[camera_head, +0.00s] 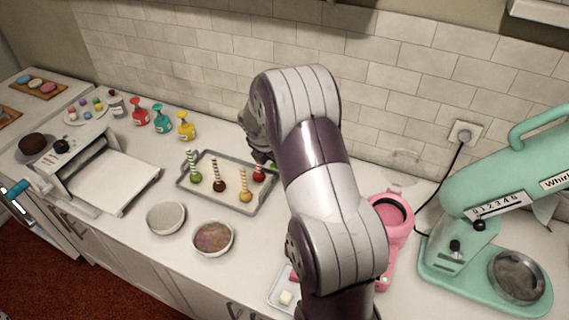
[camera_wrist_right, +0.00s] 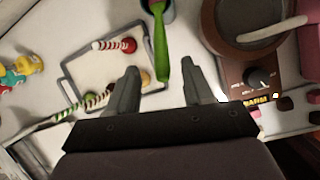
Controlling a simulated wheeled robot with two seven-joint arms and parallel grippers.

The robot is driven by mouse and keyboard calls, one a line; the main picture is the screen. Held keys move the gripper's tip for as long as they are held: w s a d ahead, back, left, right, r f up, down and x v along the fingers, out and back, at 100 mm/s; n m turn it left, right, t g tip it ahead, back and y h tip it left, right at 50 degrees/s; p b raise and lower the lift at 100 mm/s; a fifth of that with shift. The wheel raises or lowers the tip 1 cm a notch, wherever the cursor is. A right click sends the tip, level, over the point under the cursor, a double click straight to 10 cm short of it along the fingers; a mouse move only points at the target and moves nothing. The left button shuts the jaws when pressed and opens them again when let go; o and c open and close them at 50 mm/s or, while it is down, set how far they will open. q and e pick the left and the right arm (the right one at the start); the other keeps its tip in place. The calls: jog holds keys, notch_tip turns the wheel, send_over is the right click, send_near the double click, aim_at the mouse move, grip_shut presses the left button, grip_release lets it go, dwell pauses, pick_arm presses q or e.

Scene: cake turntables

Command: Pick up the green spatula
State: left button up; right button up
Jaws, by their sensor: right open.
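The green spatula (camera_wrist_right: 159,40) shows in the right wrist view, with one end in a grey-blue cup (camera_wrist_right: 168,12) at the top edge. Its other end extends down toward the gap between my right gripper's fingers. My right gripper (camera_wrist_right: 160,70) is open, with one finger on each side of the spatula's near end; no contact shows, and the depth between them is unclear.
A grey tray (camera_head: 229,211) with several cake pops sits left of my arm. A brown appliance with a knob (camera_wrist_right: 262,78) is right of the spatula. A pink device (camera_head: 394,214) and green mixer (camera_head: 470,185) stand right.

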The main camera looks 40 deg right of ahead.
jog(key=p+x, duration=0.1)
jog(key=x, duration=0.6)
jog(key=shift+d+f, duration=0.1)
jog(key=shift+f, duration=0.1)
jog(key=shift+d+f, duration=0.15)
grip_shut()
